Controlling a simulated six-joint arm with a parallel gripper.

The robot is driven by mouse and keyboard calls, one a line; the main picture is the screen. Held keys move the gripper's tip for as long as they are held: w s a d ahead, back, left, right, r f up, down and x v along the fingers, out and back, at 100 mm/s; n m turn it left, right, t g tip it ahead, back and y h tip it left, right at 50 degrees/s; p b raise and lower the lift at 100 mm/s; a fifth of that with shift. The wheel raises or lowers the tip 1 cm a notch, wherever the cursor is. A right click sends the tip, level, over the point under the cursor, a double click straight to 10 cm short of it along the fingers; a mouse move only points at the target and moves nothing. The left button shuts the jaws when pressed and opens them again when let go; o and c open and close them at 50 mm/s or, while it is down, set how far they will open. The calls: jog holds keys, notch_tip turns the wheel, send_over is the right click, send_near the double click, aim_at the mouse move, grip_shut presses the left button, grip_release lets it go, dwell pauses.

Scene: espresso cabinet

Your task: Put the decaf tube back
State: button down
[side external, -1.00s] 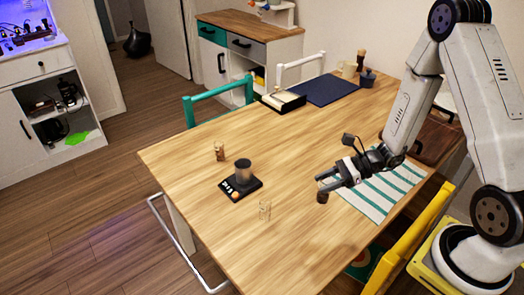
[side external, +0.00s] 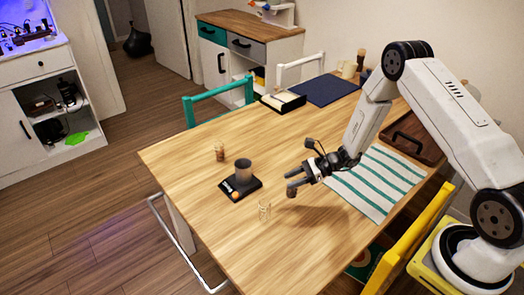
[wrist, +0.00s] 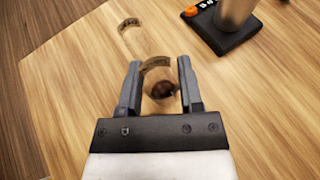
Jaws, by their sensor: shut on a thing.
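My gripper (side external: 294,182) is shut on a small clear tube (wrist: 160,88) with a dark-printed label band and dark brown contents. In the wrist view the tube sits between the two fingers; I cannot read its label. In the side view it is mostly hidden by the fingers, above the wooden table. A clear, empty-looking tube (side external: 264,210) stands on the table left of and below my gripper; it also shows in the wrist view (wrist: 131,40). Another tube (side external: 219,152) with brown contents stands farther back. Which one is decaf I cannot tell.
A striped cloth (side external: 375,182) and a brown tray (side external: 412,140) lie to the right. The table's front left is clear.

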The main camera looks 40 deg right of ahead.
jog(key=shift+w+f, duration=0.3)
jog(key=shift+f, duration=0.15)
jog(key=shift+w+f, duration=0.2)
jog(key=shift+w, duration=0.05)
jog(key=shift+f, duration=1.5)
jog(key=shift+c, duration=1.2)
grip_release()
jog(key=shift+f, duration=0.15)
jog(key=shift+r, duration=0.2)
jog(key=v, duration=1.2)
